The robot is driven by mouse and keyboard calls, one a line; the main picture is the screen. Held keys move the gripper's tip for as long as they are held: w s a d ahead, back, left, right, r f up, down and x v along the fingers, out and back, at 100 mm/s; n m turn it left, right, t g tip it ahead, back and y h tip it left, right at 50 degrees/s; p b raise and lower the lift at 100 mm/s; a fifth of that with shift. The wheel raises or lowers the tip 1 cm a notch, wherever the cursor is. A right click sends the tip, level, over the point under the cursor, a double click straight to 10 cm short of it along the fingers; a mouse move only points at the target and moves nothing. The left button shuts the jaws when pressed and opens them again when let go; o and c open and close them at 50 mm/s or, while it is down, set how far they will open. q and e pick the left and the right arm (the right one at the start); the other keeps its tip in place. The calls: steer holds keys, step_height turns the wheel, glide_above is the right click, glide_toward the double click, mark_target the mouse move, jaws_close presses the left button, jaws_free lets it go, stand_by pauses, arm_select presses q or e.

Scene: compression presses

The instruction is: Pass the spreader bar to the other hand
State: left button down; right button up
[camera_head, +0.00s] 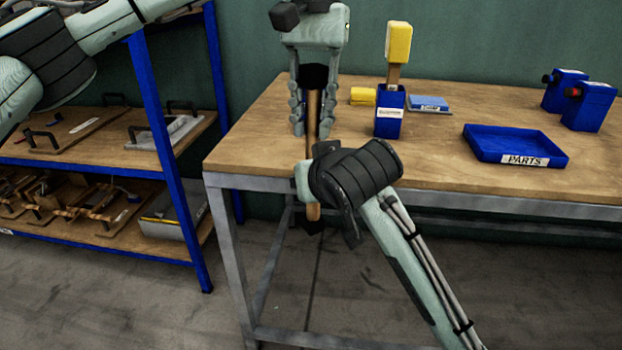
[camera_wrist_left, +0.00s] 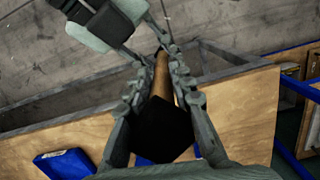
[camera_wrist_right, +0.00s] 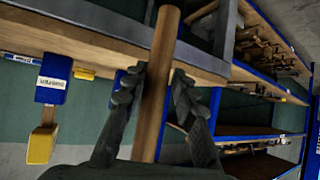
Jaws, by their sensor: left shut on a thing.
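The spreader bar (camera_head: 312,118) is a wooden rod hanging near upright at the table's left front corner, with a black block at its upper end. My left gripper (camera_head: 311,132) points down from above and is shut on it. In the left wrist view the black block (camera_wrist_left: 165,132) lies near the palm and the rod (camera_wrist_left: 163,75) runs away between the fingers. My right wrist hides its fingers and part of the rod in the head view. In the right wrist view the rod (camera_wrist_right: 158,80) passes between the right gripper's fingers (camera_wrist_right: 158,80); whether they clamp it is unclear.
The wooden table (camera_head: 440,165) holds a blue holder (camera_head: 389,118) with a yellow-topped tool, a blue parts tray (camera_head: 515,148), yellow and blue blocks and blue bins (camera_head: 588,106). A blue-framed shelf (camera_head: 172,165) with plates stands at left. The table edge is close to both grippers.

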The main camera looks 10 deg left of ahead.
jaws_close()
arm_select(q)
steer(key=c, duration=1.2)
jaws_free()
